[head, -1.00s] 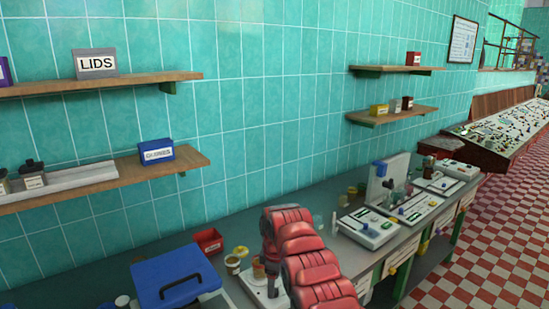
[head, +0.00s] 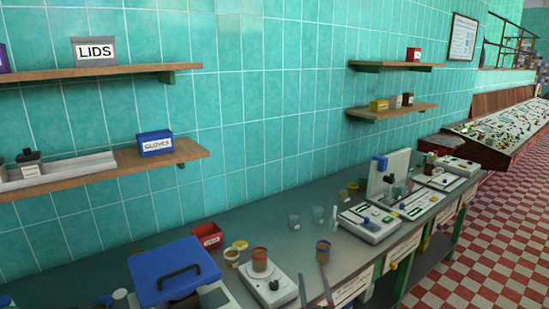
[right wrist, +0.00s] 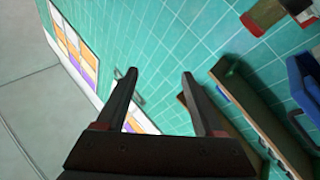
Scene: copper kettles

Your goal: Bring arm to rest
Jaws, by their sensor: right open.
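My right gripper (head: 314,282) shows at the bottom of the head view as two dark, separated fingers near the counter's front edge. In the right wrist view the right gripper (right wrist: 160,74) is open, with nothing between its fingers. It faces the teal tiled wall there. My left gripper is not in view.
The counter (head: 300,245) holds a cup (head: 260,260) on a white scale (head: 272,288), a blue case (head: 172,270), a red bin (head: 207,238) and white devices (head: 370,225). Shelves (head: 100,76) line the wall. The checkered floor (head: 480,265) at right is clear.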

